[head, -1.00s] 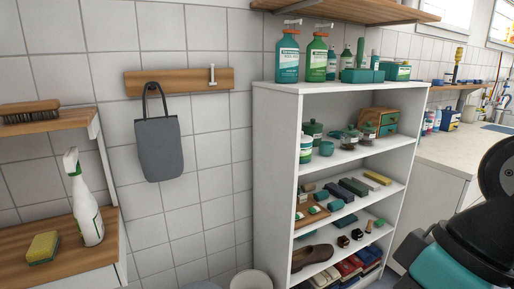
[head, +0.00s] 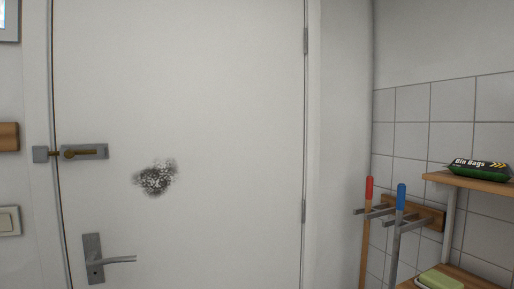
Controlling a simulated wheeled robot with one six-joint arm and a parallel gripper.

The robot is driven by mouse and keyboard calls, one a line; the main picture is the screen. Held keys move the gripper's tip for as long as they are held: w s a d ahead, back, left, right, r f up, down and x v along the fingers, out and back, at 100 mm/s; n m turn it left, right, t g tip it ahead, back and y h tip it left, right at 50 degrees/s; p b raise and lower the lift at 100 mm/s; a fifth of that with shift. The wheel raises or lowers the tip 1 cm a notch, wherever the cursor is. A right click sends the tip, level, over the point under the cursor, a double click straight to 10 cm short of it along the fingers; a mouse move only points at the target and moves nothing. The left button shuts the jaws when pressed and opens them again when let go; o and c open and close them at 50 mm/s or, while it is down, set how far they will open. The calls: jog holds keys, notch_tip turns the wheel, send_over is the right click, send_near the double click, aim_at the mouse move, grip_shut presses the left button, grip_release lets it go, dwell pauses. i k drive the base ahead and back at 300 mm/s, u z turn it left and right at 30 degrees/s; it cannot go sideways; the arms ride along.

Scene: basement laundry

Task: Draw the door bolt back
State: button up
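The door bolt (head: 82,152) is on the left edge of a white door (head: 215,90) in the head view. It has a grey plate with a brass-coloured rod and knob. The rod reaches left across the door gap to a grey keeper (head: 40,154) on the frame, so the bolt looks shot. A grey lever handle (head: 94,259) is below it. The door looks closed. My gripper is not in view.
A dark speckled smudge (head: 156,177) marks the door. At right, a wooden rack (head: 420,212) holds a red-topped handle (head: 369,188) and a blue-topped handle (head: 401,197). A shelf (head: 470,184) carries bin bags (head: 478,169). A light switch (head: 8,221) is at far left.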

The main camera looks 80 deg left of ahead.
aim_at(70, 153)
jog(key=u, duration=3.5)
jog(key=i, duration=0.6)
jog(key=u, duration=0.5)
